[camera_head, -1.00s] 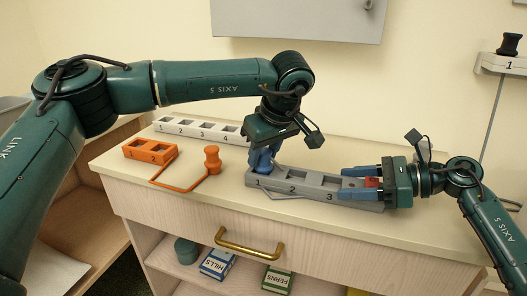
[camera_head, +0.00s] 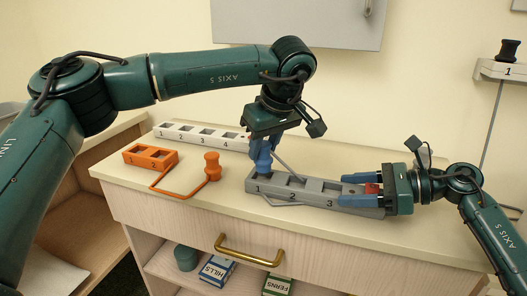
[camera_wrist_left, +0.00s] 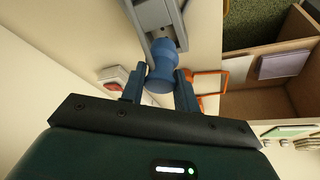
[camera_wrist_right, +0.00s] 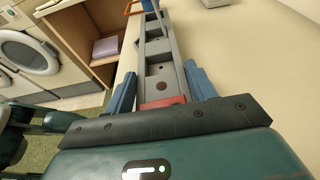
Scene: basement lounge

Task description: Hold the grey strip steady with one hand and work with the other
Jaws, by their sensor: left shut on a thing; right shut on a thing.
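The grey strip (camera_head: 315,199) lies along the front of the cabinet top, with numbered sockets 1, 2 and 3 showing. My right gripper (camera_head: 362,185) is shut across its right end, around a red part (camera_head: 372,188); the right wrist view shows the red part (camera_wrist_right: 163,102) between the fingers. My left gripper (camera_head: 265,150) is shut on a blue waisted peg (camera_head: 264,161), upright at socket 1. The peg (camera_wrist_left: 160,65) also shows in the left wrist view. I cannot tell whether its lower end is inside the socket. A thin grey rod slants beside it.
A white numbered strip (camera_head: 204,136) lies behind. A brass drawer handle (camera_head: 250,252) projects in front. The top's right rear is clear.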

